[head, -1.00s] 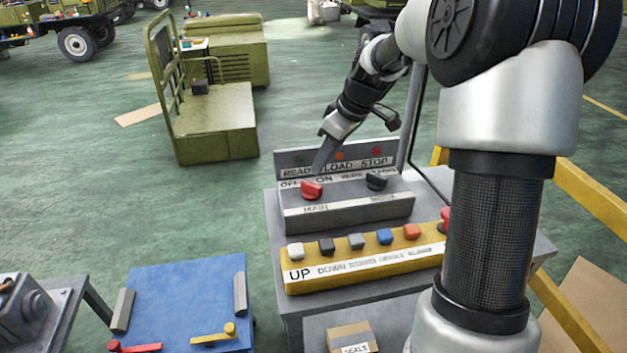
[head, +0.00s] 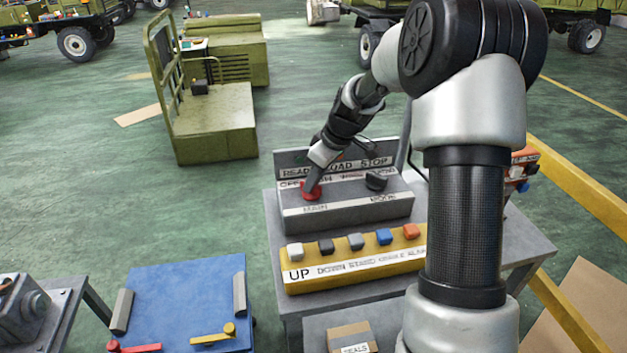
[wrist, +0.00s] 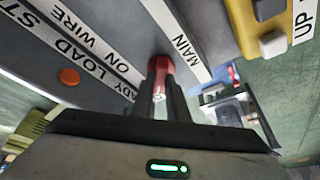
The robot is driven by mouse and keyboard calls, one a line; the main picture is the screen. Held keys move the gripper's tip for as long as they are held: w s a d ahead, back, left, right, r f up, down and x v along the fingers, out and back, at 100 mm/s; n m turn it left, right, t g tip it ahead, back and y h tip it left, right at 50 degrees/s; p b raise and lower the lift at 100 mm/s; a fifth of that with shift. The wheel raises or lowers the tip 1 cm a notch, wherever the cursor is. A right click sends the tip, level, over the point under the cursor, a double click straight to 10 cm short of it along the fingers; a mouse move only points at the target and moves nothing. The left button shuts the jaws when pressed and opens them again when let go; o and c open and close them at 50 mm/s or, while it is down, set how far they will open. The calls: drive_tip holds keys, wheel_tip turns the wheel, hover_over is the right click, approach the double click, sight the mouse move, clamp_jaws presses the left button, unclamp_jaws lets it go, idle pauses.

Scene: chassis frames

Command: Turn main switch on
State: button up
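The red MAIN switch knob (head: 311,193) sits on the grey switch box (head: 350,205), between the OFF and ON labels and above the word MAIN. My gripper (head: 314,180) reaches down onto the knob from above and partly hides it. In the wrist view the red knob (wrist: 160,70) shows at the dark fingertips (wrist: 160,92), with a finger close on each side. I cannot tell whether the fingers press on it. The knob's exact angle is hard to read behind the fingers.
A black knob (head: 376,181) stands to the right on the same box. The READY, LOAD, STOP panel (head: 290,159) rises behind it. A yellow button box (head: 350,265) lies in front. A blue board (head: 185,300) is at lower left.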

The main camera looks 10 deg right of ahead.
clamp_jaws()
drive_tip(key=m, duration=0.2)
drive_tip(key=m+h+b, duration=0.1)
drive_tip(key=shift+s+a+m+t, duration=0.15)
drive_tip(key=shift+a+m+t, duration=0.05)
drive_tip(key=shift+m+t, duration=0.2)
drive_tip(key=m+h, duration=0.1)
drive_tip(key=m, duration=0.2)
drive_tip(key=m+h, duration=0.1)
drive_tip(key=m, duration=0.2)
drive_tip(key=shift+a+r+h+p, duration=0.1)
drive_tip(key=shift+a+h+p, duration=0.1)
drive_tip(key=shift+h+p, duration=0.1)
drive_tip(key=m+h, duration=0.1)
drive_tip(key=m, duration=0.1)
drive_tip(key=m+p, duration=0.1)
drive_tip(key=m, duration=0.1)
drive_tip(key=shift+a+m+h, duration=0.1)
drive_tip(key=shift+m+h, duration=0.3)
drive_tip(key=shift+m+g+h+p, duration=0.4)
drive_tip(key=shift+m+h+p, duration=0.1)
drive_tip(key=shift+m, duration=1.2)
